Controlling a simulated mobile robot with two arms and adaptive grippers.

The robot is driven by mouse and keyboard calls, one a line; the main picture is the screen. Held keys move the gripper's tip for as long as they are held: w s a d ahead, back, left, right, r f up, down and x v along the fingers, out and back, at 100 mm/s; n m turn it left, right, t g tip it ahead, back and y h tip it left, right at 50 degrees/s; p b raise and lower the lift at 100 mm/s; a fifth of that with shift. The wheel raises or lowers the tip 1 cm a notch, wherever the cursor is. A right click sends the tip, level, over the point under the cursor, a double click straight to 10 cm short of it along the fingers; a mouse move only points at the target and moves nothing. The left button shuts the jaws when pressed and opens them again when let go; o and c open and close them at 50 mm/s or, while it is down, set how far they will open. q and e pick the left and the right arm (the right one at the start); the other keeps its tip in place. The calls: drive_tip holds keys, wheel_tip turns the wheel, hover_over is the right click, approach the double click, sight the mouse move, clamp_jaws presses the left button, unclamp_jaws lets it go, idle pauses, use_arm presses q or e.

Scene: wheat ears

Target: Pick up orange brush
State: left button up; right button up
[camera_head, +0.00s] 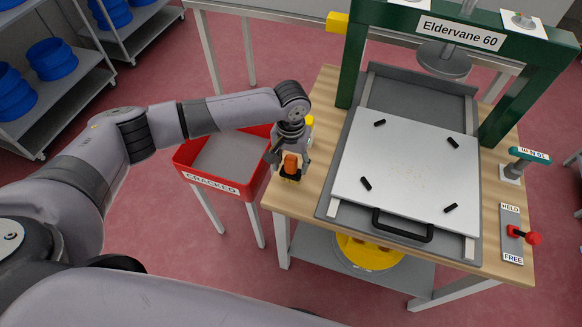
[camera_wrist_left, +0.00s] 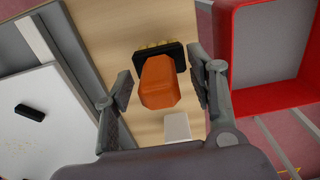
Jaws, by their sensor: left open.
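The orange brush (camera_head: 291,164) stands on the wooden table near its left edge, with a dark base under an orange handle. In the left wrist view the brush (camera_wrist_left: 160,82) sits between my left gripper's fingers, with a gap on each side. My left gripper (camera_wrist_left: 161,90) is open around the handle and does not visibly touch it. In the head view my left gripper (camera_head: 287,150) comes down over the brush from above and hides part of it. My right gripper is not in view.
A red bin marked CRACKED (camera_head: 212,184) stands just left of the table. A white plate (camera_head: 408,165) with black pegs lies on a grey tray under the green press frame (camera_head: 350,60). A small white block (camera_wrist_left: 177,127) is close to the brush.

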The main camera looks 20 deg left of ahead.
use_arm(q)
drive_tip(key=shift+c, duration=0.4)
clamp_jaws()
idle(0.4)
